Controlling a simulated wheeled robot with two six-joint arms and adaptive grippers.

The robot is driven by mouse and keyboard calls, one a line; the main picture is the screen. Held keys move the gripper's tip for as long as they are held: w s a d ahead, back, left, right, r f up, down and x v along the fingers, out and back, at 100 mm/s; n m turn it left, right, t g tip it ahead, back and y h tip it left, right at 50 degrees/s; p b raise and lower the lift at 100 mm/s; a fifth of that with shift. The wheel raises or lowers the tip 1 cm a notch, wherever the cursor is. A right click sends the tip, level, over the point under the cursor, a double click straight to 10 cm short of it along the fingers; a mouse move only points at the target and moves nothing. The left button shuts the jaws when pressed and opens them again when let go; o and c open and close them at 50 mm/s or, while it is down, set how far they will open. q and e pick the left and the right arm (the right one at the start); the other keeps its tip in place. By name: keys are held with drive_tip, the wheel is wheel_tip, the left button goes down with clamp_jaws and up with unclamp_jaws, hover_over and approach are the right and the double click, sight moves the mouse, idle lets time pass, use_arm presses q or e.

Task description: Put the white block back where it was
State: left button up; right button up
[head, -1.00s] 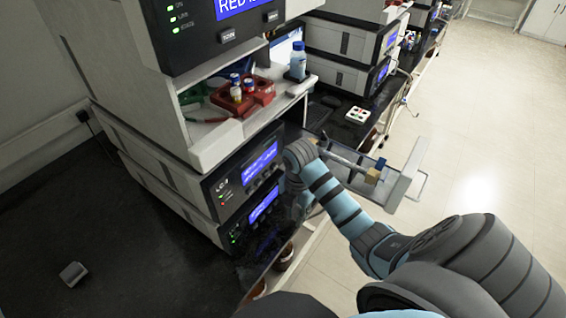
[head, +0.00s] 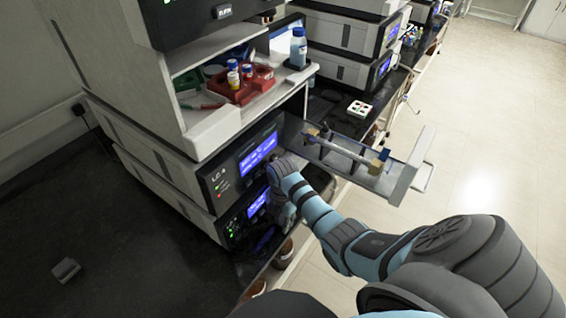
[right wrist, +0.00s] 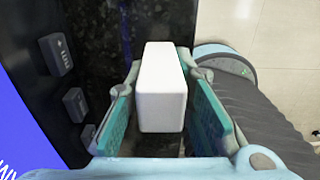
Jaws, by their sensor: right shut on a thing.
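The white block (right wrist: 161,92) sits between the teal pads of my right gripper (right wrist: 163,118), which is shut on it in the right wrist view. In the head view my right gripper (head: 284,213) is beside the front of the lower instrument units, and the block is hidden there. A dark bench surface shows beyond the block in the wrist view. My left gripper is not in view.
An open drawer (head: 405,181) with a metal column (head: 345,151) juts out above and right of my gripper. The instrument stack (head: 205,178) stands close on the left. A small grey object (head: 66,270) lies on the dark bench (head: 125,265), which is mostly clear. Brown bottles (head: 283,255) stand below.

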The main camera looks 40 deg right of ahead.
drive_tip(key=o, duration=0.9)
drive_tip(key=shift+o, duration=0.2)
drive_tip(key=shift+r, duration=0.1)
wheel_tip(320, 180, up, 11)
drive_tip(key=p, duration=0.3)
drive_tip(key=shift+r, duration=0.6)
drive_tip(key=shift+f, duration=0.1)
